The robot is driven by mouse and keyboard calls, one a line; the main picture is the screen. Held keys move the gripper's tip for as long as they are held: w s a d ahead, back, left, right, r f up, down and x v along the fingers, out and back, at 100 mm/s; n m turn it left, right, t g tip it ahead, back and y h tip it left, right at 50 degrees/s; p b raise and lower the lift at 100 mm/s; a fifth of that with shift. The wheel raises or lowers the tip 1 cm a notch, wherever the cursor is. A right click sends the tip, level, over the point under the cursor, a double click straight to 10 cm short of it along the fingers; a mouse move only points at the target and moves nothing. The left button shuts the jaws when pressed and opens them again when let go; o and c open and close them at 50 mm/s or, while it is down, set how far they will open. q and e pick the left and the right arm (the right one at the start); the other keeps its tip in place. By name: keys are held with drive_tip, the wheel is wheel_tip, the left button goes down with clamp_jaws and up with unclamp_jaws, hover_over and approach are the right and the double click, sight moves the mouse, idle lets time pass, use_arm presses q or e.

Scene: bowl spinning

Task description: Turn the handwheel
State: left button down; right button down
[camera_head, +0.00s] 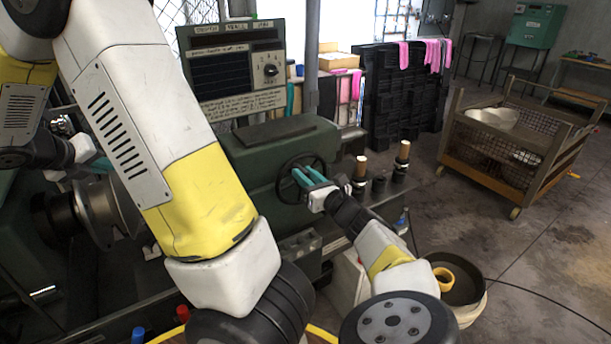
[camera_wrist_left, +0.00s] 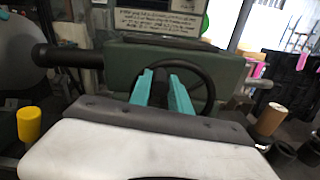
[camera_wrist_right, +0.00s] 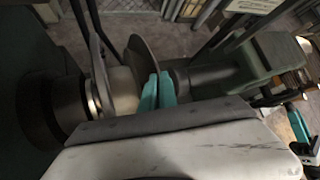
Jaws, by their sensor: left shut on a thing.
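The dark round handwheel (camera_head: 284,188) is on the front of a green machine housing (camera_head: 262,150). It also shows in the left wrist view (camera_wrist_left: 210,88), upright behind the fingers. My left gripper (camera_head: 308,178) is shut on the handwheel, its teal fingers (camera_wrist_left: 163,88) a little apart. The exact part between the fingertips is hard to see. My right gripper (camera_wrist_right: 158,88) has its teal fingers together, beside a thin metal disc (camera_wrist_right: 142,55) on the machine's spindle side. In the head view, my right gripper (camera_head: 85,152) is at the far left, partly hidden by my arm.
A control panel (camera_head: 232,65) stands behind the housing. Wooden-topped tools (camera_head: 360,170) stand on the ledge right of the wheel. A bin with a yellow ring (camera_head: 462,285) is at lower right.

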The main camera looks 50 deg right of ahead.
use_arm(q)
drive_tip(key=shift+a+f, duration=0.1)
idle(0.7)
drive_tip(key=w+a+f+n, duration=0.1)
drive_tip(key=a+f+n, duration=0.3)
drive_tip(key=f+n, duration=0.4)
drive_tip(key=shift+n, duration=3.2)
drive_tip(key=shift+w+a+f, duration=0.1)
drive_tip(key=shift+w, duration=0.05)
drive_tip(key=c, duration=1.4)
unclamp_jaws()
drive_tip(key=shift+c, duration=0.2)
drive_tip(key=shift+o, duration=1.2)
